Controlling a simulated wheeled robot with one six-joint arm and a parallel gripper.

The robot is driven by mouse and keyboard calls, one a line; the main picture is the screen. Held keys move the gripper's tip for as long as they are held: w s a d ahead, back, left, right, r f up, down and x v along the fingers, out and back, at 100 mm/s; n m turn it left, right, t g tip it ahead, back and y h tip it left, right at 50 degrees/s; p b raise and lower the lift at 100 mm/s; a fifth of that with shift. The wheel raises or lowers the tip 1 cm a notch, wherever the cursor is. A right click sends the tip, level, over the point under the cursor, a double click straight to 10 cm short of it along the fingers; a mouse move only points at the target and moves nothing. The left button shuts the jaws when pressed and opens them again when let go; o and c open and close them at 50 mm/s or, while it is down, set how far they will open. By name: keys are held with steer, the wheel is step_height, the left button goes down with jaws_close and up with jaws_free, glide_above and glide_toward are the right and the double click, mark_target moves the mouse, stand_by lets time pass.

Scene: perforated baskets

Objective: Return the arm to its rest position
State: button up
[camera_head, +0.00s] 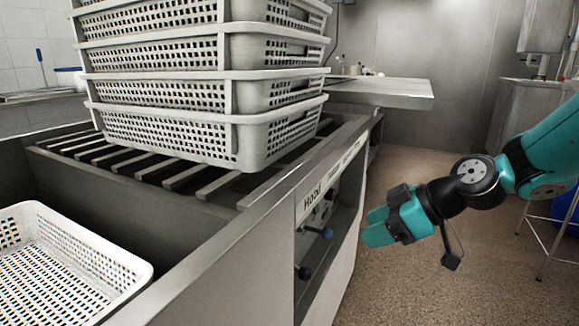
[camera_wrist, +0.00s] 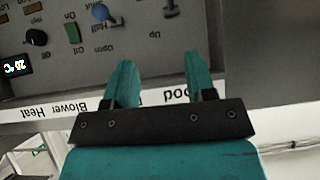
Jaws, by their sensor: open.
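My gripper (camera_head: 378,229) is teal and black. In the head view it hangs in the air at the right, beside the front of the metal counter and apart from it. In the wrist view its two teal fingers (camera_wrist: 157,80) are spread apart with nothing between them. Beyond the fingers is a control panel (camera_wrist: 120,45) with knobs and printed labels. My arm reaches in from the right edge of the head view.
White perforated baskets (camera_head: 275,140) are stacked on the slatted rack (camera_head: 185,178). Another white basket (camera_head: 135,268) sits lower left. The panel's knobs (camera_head: 326,233) stick out near my gripper. A metal shelf (camera_head: 395,94) juts out behind. Open floor (camera_head: 420,290) lies below my arm.

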steer(key=s+a+r+m+g+h, duration=0.2)
steer(key=s+m, duration=0.1)
steer(key=s, duration=0.8)
steer(key=s+a+r+m+g+h, duration=0.1)
steer(key=s+m+g+h, duration=0.15)
steer(key=s, duration=0.95)
step_height(320, 180, up, 32)
steer(key=p, duration=3.1)
steer(key=shift+p, duration=0.3)
steer(key=shift+s+f+h, duration=0.1)
steer(key=shift+f+h, duration=0.05)
steer(key=shift+h, duration=0.1)
